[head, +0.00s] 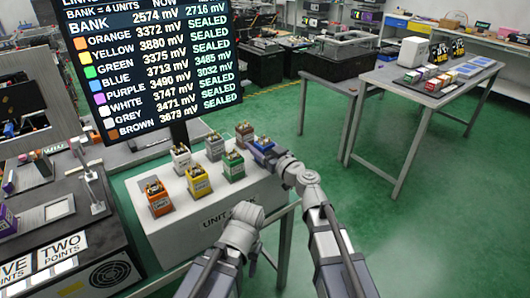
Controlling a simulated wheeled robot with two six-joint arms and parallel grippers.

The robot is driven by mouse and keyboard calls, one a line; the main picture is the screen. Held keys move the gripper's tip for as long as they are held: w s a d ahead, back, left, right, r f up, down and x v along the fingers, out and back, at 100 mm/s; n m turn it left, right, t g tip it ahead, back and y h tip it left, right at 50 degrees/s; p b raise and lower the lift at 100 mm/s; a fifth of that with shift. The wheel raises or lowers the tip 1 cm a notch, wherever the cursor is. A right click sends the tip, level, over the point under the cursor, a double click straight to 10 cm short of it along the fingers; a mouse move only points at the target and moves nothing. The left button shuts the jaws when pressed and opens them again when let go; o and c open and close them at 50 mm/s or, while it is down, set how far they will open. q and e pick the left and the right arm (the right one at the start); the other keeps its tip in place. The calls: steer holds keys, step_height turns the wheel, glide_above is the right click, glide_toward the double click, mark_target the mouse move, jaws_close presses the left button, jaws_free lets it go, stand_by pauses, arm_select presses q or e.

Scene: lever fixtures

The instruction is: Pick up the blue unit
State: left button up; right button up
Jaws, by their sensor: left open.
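The blue unit (263,143) is at the right end of the front row on the white unit box (205,232), beside the green unit (234,168). My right gripper (274,157) is at the blue unit, over its near right side, and hides part of it. Whether its fingers are closed on the unit cannot be made out. My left gripper (246,212) is lower, open and empty, in front of the box's front face and apart from the units.
Orange (159,204), yellow (198,184), white (180,158), grey (214,147) and brown (244,134) units stand close by. A voltage screen (150,70) rises behind them. A grey table (420,85) with more units stands at the right. Green floor between is clear.

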jaws_close()
steer(key=shift+r, duration=0.2)
stand_by(0.3)
